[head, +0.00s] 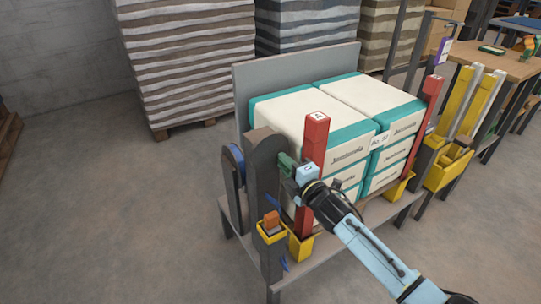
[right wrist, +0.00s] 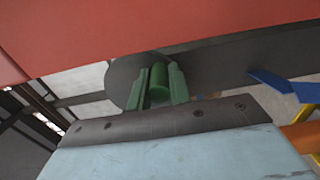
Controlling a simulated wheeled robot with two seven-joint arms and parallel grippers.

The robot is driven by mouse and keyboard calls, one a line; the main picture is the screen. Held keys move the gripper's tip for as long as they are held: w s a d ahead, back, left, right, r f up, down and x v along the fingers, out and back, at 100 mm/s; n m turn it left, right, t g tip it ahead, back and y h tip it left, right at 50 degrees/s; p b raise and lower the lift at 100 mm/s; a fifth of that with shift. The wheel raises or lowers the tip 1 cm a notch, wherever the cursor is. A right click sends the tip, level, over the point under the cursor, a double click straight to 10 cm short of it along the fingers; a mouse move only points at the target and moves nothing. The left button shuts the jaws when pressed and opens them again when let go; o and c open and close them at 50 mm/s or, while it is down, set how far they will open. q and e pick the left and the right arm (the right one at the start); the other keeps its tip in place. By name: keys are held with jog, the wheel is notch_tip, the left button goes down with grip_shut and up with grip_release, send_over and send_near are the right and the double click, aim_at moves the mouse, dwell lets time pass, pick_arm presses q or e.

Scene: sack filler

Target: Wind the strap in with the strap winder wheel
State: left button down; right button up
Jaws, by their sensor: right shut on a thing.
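The strap winder is a dark upright post (head: 264,200) at the left end of the sack stand, with a blue reel (head: 236,163) on its far side. In the right wrist view a round dark grey wheel (right wrist: 121,78) carries a green cylindrical knob (right wrist: 158,83). My right gripper (head: 287,163) reaches in from the lower right, past the red post. Its two green fingers (right wrist: 159,88) are shut on the knob, one on each side. In the head view, the gripper and red post hide most of the wheel. My left gripper is out of view.
A red post (head: 314,135) marked A stands close beside my right gripper. White and teal sacks (head: 300,112) are stacked behind it. A yellow holder (head: 273,235) with an orange block sits on the dark post. Blue pieces (right wrist: 284,87) stick out nearby. Floor at left is clear.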

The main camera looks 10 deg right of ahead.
aim_at(265, 166)
jog(key=shift+s+a+f, duration=0.2)
jog(key=shift+a+f, duration=0.1)
jog(key=shift+a, duration=0.25)
jog(key=shift+s+a+f, duration=0.15)
jog(key=shift+a+f, duration=0.1)
jog(key=shift+a, duration=0.25)
jog(key=shift+a+r, duration=0.1)
jog(key=shift+a, duration=0.05)
jog(key=shift+s+a, duration=0.2)
jog(key=shift+a, duration=0.3)
jog(key=shift+s+a, duration=0.15)
jog(key=shift+a, duration=0.3)
jog(key=shift+r, duration=0.1)
